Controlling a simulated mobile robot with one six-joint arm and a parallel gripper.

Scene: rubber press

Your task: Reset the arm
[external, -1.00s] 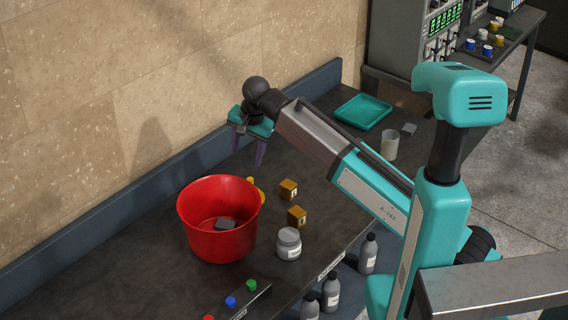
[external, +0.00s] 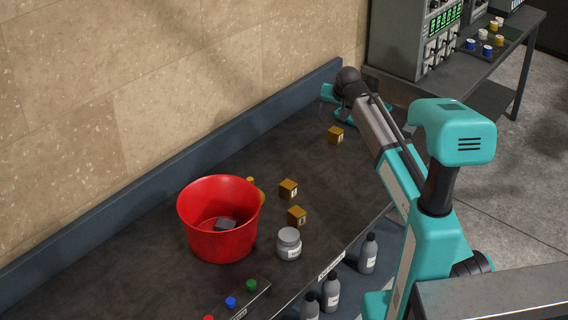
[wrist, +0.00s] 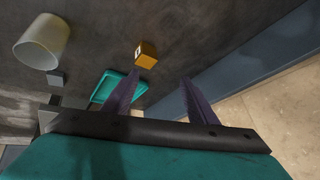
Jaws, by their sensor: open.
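My gripper (external: 327,103) is above the far end of the dark bench, turned away and partly hidden behind my arm in the external view. In the wrist view my gripper (wrist: 157,84) shows two purple fingers spread apart with nothing between them. An orange-brown cube (wrist: 146,54) lies on the bench beyond the fingertips. This cube also shows in the external view (external: 336,135), below the gripper and apart from it.
A red bucket (external: 218,240) holds a grey block (external: 226,224). Two more cubes (external: 288,189) and a grey jar (external: 289,244) stand nearby. A teal tray (wrist: 128,82) and pale beaker (wrist: 43,42) are near the gripper. A wall borders the bench.

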